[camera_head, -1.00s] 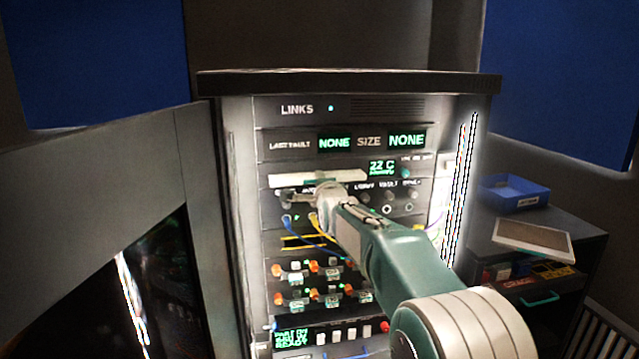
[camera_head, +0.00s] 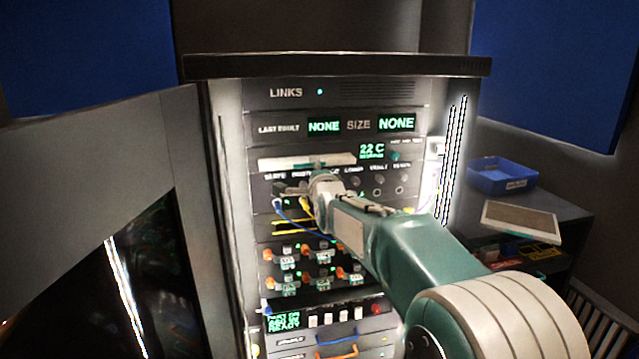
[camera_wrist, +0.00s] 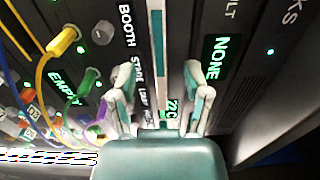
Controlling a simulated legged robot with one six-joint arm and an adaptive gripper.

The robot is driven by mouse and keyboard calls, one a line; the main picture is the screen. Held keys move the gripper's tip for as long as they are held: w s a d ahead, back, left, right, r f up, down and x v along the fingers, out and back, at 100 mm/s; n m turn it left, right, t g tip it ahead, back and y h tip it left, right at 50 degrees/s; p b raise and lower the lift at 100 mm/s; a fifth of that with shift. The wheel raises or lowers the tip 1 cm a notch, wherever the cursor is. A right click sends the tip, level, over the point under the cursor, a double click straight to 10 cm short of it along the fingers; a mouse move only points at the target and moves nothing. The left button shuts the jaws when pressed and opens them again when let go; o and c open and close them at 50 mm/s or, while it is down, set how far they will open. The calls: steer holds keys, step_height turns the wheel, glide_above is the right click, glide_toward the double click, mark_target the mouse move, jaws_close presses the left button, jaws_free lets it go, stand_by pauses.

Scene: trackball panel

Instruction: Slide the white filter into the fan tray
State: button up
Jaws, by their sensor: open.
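The white filter (camera_head: 290,162) shows as a long pale strip across the rack front, at the fan tray level beside the green 22 C display. How deep it sits in the tray is unclear. In the head view my gripper (camera_head: 319,172) is in front of the strip's middle-right part, and my wrist hides some panel below.
Blue and yellow cables (camera_head: 297,218) hang just below my gripper, near knobs and jacks. A framed grey panel (camera_head: 520,220) and a blue bin (camera_head: 502,177) lie on the side cabinet at right. A dark cabinet door (camera_head: 130,270) stands at left.

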steer(key=v, duration=0.6)
steer(key=shift+s, duration=0.35)
steer(key=shift+d, duration=0.1)
steer(key=s+d+f+n+g+h, duration=0.2)
steer(key=s+d+n+g, duration=0.1)
steer(key=s+d, duration=0.4)
steer(key=s+d+f+n+g+h, duration=0.1)
steer(key=s+d+f+n+g, duration=0.2)
steer(key=s, duration=0.6)
steer(key=s+d+f+n+g, duration=0.2)
steer(key=s+f+n, duration=0.1)
steer(key=s, duration=0.4)
steer(key=s+d+f+n+g+h, duration=0.1)
steer(key=s+d+f+n+g, duration=0.1)
steer(key=s, duration=0.6)
steer(key=s+d+f+n+g+h, duration=0.1)
steer(key=s+d+f+n, duration=0.2)
steer(key=s, duration=0.5)
step_height(320, 180, down, 3)
steer(key=shift+d+r+n+g, duration=0.2)
steer(key=shift+d+n+g, duration=0.2)
steer(key=shift+d, duration=0.25)
